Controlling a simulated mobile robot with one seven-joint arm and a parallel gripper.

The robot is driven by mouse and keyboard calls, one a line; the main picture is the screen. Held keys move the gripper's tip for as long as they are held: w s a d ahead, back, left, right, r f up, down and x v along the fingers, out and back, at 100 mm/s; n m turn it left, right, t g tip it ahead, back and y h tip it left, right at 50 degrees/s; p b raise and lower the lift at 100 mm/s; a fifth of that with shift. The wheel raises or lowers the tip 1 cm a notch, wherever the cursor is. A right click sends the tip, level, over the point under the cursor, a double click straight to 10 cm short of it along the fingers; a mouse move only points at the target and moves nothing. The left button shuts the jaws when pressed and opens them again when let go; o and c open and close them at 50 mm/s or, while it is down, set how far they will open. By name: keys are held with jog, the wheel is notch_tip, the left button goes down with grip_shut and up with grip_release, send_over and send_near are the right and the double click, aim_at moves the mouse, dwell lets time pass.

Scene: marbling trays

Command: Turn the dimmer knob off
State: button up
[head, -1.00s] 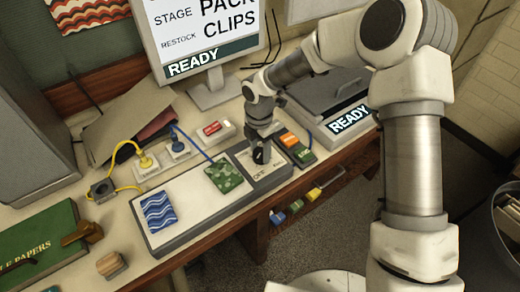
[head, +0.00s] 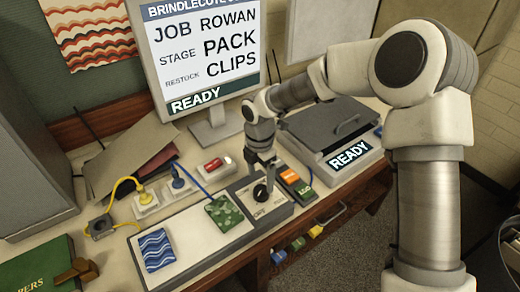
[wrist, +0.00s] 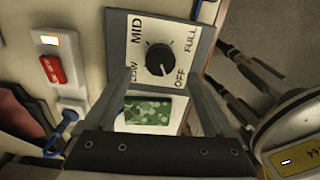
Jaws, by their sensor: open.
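The dimmer knob (wrist: 159,60) is round and black with a pale pointer line. It sits on a grey and white panel (wrist: 188,25) lettered LOW, MID, FULL and OFF. The pointer line appears to point down toward the OFF side in the wrist view. In the head view the knob (head: 261,191) is just below my gripper (head: 265,172). My gripper's two fingers (wrist: 163,82) are spread apart in the wrist view, with the knob beyond and between their tips. Nothing is held between them.
A green camouflage card (head: 224,212) and a blue wave card (head: 153,248) lie on the pale board left of the panel. A red rocker switch (head: 212,164) and plugged sockets stand behind. Orange and green blocks (head: 297,183) and a READY device (head: 352,158) are to the right.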

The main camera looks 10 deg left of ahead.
aim_at(262, 190)
notch_tip(262, 190, up, 12)
dwell(0.3)
jog(key=shift+a+r, duration=0.1)
jog(key=s+d+r+m+t+h, duration=0.1)
jog(key=d+r+m, duration=0.25)
jog(key=d, duration=0.25)
jog(key=s+d+r+m+t, duration=0.1)
jog(key=d+r+m, duration=0.2)
jog(key=d+m, duration=0.25)
jog(key=s+d+r+m+t, duration=0.1)
jog(key=s+d+r+m, duration=0.1)
jog(key=s+d+m, duration=0.6)
jog(key=s+d+r+m+t+y, duration=0.1)
jog(key=s+d+r+m+t, duration=0.1)
jog(key=s+d+m, duration=0.5)
jog(key=s+r+m, duration=0.1)
jog(key=m, duration=0.2)
jog(key=shift+s+d+r+m+t, duration=0.3)
jog(key=shift+s+d+m, duration=0.05)
jog(key=shift+d+m, duration=0.05)
jog(key=shift+s+d+f+m, duration=0.1)
jog(key=shift+s+f+m, duration=0.05)
jog(key=shift+s+m, duration=0.25)
